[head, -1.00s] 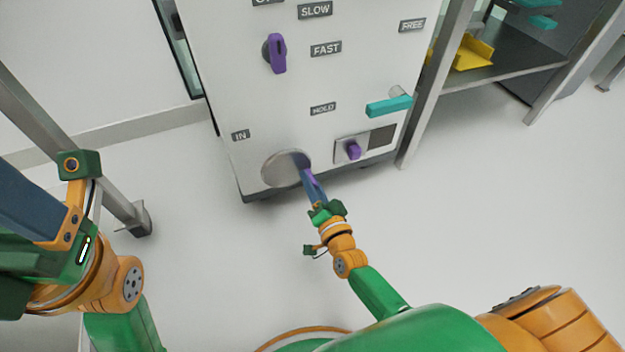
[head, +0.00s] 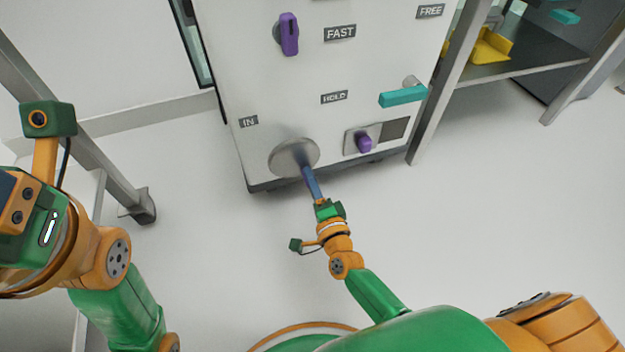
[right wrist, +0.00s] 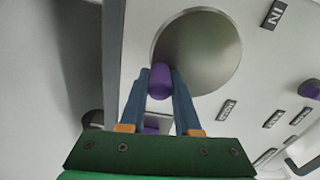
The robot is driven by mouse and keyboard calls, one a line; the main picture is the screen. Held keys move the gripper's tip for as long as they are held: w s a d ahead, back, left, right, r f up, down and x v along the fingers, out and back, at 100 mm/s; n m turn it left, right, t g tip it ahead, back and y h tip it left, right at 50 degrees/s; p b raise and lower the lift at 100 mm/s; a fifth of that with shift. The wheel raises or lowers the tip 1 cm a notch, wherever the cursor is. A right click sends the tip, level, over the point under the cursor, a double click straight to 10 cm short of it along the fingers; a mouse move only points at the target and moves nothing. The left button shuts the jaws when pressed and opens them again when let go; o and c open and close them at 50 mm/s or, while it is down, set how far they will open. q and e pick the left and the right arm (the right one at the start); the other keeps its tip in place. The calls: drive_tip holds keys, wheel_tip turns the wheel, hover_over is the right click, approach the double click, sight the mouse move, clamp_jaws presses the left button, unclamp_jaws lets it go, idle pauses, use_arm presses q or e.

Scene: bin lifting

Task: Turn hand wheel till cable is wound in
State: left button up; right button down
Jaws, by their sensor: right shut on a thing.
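The hand wheel (head: 283,157) is a grey metal disc low on the front of a white cabinet, right of the IN label. It also shows in the right wrist view (right wrist: 205,55). My right gripper (right wrist: 160,85) is shut on the wheel's purple handle (right wrist: 160,78), near the disc's edge. In the head view the fingers of my right gripper (head: 307,172) reach the disc's lower right part and hide the handle. My left gripper (head: 8,190) is at the left edge, mostly cut off, away from the cabinet. I see no cable.
The cabinet (head: 290,80) carries a purple lever (head: 289,34) beside the FAST label, a teal handle (head: 403,96) and a purple knob (head: 364,144) right of the wheel. A metal frame post (head: 440,90) stands at right. The floor in front is clear.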

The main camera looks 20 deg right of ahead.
idle(0.4)
drive_tip(key=c, duration=0.6)
unclamp_jaws()
drive_tip(key=shift+f, duration=0.1)
